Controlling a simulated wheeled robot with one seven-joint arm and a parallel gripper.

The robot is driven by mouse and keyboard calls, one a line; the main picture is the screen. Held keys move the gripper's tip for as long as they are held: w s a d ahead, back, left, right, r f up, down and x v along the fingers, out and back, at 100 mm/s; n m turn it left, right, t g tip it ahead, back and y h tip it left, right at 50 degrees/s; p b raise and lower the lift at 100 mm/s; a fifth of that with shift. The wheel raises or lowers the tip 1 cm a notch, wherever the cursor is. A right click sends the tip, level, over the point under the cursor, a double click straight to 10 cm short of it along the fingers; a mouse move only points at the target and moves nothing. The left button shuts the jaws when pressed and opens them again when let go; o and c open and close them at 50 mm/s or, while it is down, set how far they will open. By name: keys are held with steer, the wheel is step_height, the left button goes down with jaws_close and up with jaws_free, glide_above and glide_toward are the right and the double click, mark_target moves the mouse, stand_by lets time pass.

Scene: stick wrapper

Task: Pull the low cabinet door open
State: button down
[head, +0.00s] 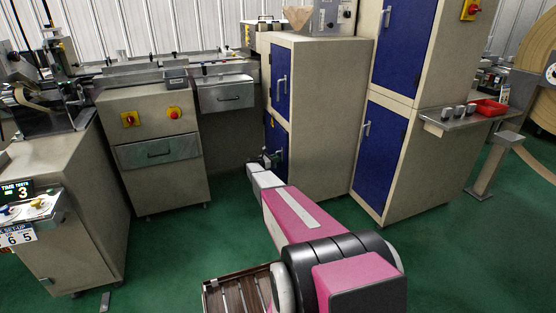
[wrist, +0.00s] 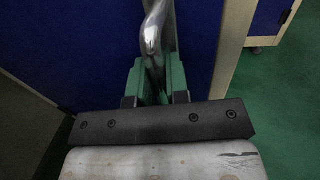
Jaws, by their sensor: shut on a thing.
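The low cabinet door (head: 276,136) is a blue panel on the lower part of the beige cabinet, below another blue door. It also fills much of the wrist view (wrist: 80,50). It looks closed or nearly so; I cannot tell if there is a gap. Its curved metal handle (wrist: 153,40) runs down between my gripper's fingers in the wrist view. My gripper (head: 268,161) reaches the lower door in the head view. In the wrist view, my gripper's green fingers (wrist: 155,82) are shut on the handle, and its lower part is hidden.
The upper blue door (head: 280,80) has its own handle. A taller cabinet with blue doors (head: 379,155) stands to the right. A drawer unit (head: 165,180) stands to the left. Green floor (head: 190,250) is open in front of the cabinets.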

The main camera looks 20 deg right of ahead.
steer(key=w+a, duration=0.6)
steer(key=a, duration=0.6)
steer(key=w+a+g, duration=0.1)
steer(key=w+a, duration=0.5)
steer(key=a, duration=0.6)
steer(key=shift+m+g, duration=0.3)
steer(key=shift+m, duration=0.1)
steer(key=shift+w, duration=0.1)
steer(key=c, duration=1.1)
jaws_free()
steer(key=a, duration=0.7)
steer(key=s+a, duration=0.1)
steer(key=a, duration=0.2)
steer(key=shift+a, duration=0.35)
